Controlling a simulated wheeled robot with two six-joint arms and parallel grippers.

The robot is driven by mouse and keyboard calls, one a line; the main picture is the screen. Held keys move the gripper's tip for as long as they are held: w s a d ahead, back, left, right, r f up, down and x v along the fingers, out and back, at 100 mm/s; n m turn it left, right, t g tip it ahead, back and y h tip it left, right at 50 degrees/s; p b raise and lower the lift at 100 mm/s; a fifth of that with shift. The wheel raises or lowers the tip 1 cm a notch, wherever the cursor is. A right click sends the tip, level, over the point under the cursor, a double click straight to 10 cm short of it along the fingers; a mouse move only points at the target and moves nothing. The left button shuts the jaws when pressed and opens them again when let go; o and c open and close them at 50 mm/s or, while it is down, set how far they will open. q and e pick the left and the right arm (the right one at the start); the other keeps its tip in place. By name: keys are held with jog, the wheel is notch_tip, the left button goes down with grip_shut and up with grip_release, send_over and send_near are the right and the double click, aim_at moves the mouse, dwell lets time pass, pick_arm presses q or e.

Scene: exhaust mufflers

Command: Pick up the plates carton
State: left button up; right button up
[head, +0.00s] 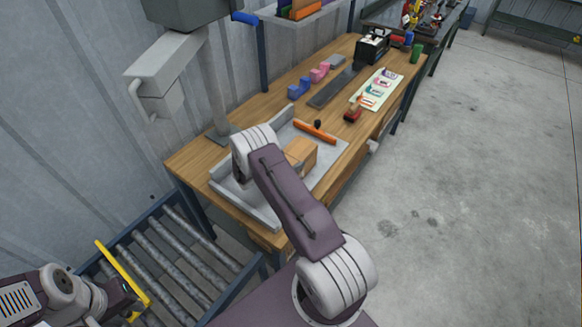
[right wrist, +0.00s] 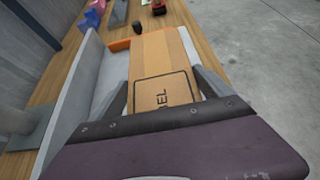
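A brown cardboard carton (head: 301,153) sits in the grey tray on the wooden bench, partly hidden by my right arm in the head view. In the right wrist view the carton (right wrist: 163,70) reaches in between the two fingers of my right gripper (right wrist: 160,95). Its top carries a printed frame with letters ending in "EL", partly cut off by the gripper. One finger is on each side of the carton, close to its walls; whether they touch is unclear. My left gripper (head: 128,299) is at the lower left over the roller conveyor, away from the carton; its fingers are unclear.
The grey tray (head: 248,202) has raised walls around the carton. An orange bar (head: 315,131) lies beyond it. A roller conveyor (head: 165,250) with a yellow bar (head: 122,268) stands at the left. A grey post (head: 213,90) rises behind the tray. The floor at right is clear.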

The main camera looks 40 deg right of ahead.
jog(key=c, duration=0.5)
jog(key=shift+w+d+r, duration=0.1)
jog(key=shift+r, duration=0.05)
jog(key=shift+c, duration=1)
